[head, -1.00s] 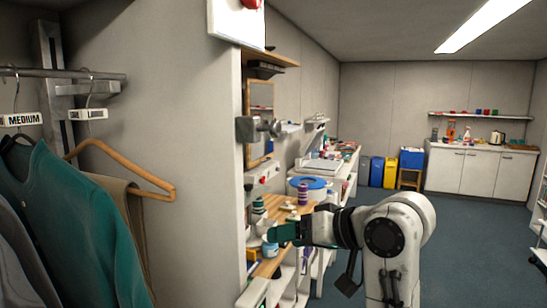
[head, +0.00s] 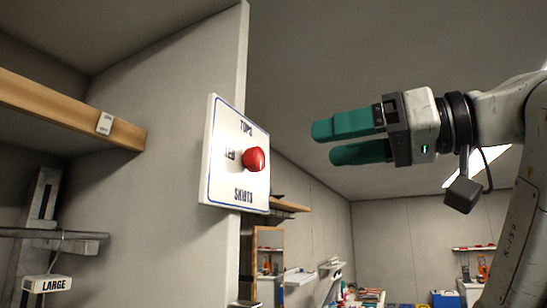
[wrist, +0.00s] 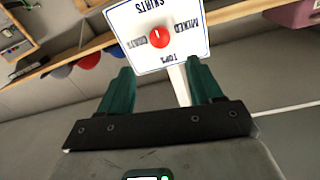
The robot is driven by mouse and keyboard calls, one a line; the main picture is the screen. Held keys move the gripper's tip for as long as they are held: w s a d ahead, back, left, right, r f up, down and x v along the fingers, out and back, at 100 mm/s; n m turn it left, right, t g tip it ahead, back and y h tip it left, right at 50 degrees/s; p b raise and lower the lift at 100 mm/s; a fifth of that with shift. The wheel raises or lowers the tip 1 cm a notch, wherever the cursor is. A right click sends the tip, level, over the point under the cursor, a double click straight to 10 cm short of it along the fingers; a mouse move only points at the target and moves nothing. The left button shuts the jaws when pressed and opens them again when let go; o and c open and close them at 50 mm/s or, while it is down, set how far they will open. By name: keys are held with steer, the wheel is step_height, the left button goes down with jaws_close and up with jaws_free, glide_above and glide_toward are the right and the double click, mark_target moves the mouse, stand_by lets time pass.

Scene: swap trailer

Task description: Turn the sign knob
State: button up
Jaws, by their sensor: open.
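The sign is a white square panel (head: 222,172) with a blue border, fixed on the end of the grey partition in the head view. A round red knob (head: 254,159) stands out from its middle. "TOPS" reads above the knob and "SKIRTS" below. In the wrist view the sign (wrist: 190,50) appears upside down, with the red knob (wrist: 159,37) ahead, between and beyond the fingers. Its words there include "MIXED" and "COATS". A small white mark shows on the knob. My gripper (head: 350,138) has green fingers, open and empty, to the right of the knob and apart from it.
A wooden shelf (head: 70,108) with a small white tag runs along the left. Free air lies between my fingers and the sign. Caps (wrist: 88,61) hang under a shelf in the wrist view.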

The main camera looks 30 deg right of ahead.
mark_target(261, 157)
steer(key=p+x, duration=0.3)
steer(key=x, duration=0.7)
steer(key=shift+w+a+p, duration=0.15)
steer(key=shift+w+p, duration=0.05)
steer(key=shift+p, duration=0.1)
steer(key=shift+c, duration=0.2)
steer(key=c, duration=1)
